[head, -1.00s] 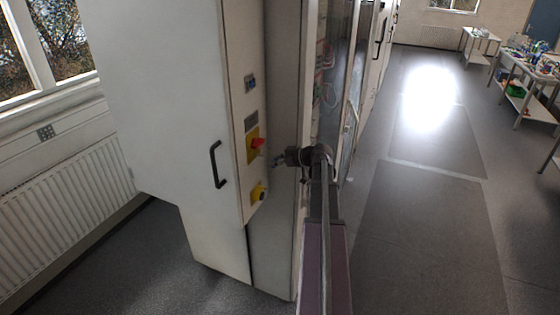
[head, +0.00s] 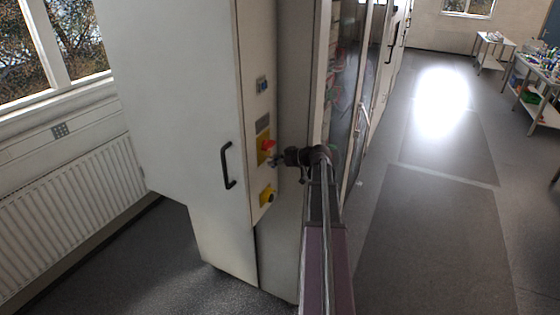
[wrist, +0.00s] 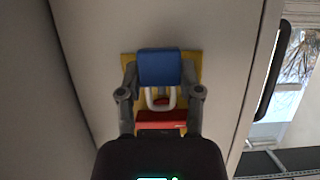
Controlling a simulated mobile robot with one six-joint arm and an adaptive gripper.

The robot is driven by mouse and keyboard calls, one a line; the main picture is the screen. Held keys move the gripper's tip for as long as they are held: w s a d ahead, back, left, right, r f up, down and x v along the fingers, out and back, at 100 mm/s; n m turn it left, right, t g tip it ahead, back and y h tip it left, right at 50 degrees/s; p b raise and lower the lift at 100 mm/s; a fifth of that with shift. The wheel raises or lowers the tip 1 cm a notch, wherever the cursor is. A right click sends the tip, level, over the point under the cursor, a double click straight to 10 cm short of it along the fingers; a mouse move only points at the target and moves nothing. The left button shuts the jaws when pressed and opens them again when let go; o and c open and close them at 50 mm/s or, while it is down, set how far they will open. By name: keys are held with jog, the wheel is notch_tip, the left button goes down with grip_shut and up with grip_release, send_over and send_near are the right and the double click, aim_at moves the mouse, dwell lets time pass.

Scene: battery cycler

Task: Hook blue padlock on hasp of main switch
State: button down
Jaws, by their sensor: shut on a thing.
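The blue padlock (wrist: 160,68) is held between the two fingers of my gripper (wrist: 160,72), its pale shackle (wrist: 151,100) pointing toward the bottom of the wrist view. The main switch shows there as a red handle (wrist: 160,118) on a yellow plate (wrist: 126,62), behind and partly hidden by the padlock. In the head view the red handle (head: 267,146) and yellow plate (head: 262,155) are on the cabinet's narrow face, with my gripper (head: 274,160) close in front. The padlock cannot be made out there. I cannot tell the hasp apart or whether the shackle touches it.
A second yellow switch (head: 267,196) sits below, and a small blue panel (head: 262,84) above. A black door handle (head: 227,165) is left on the white cabinet (head: 190,100). Glass doors (head: 350,90) stand behind my arm. The floor (head: 430,230) at right is clear.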

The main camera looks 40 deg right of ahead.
jog(key=shift+w+a, duration=0.25)
jog(key=shift+w, duration=0.35)
jog(key=shift+w+a, duration=0.25)
jog(key=shift+w, duration=0.3)
jog(key=shift+f+b, duration=0.4)
jog(key=shift+b, duration=0.05)
jog(key=shift+c, duration=1.5)
grip_release()
jog(key=shift+f, duration=0.1)
jog(key=shift+o, duration=0.6)
jog(key=shift+w+f, duration=0.1)
jog(key=shift+w, duration=0.1)
jog(key=shift+s, duration=0.2)
jog(key=shift+s, duration=0.15)
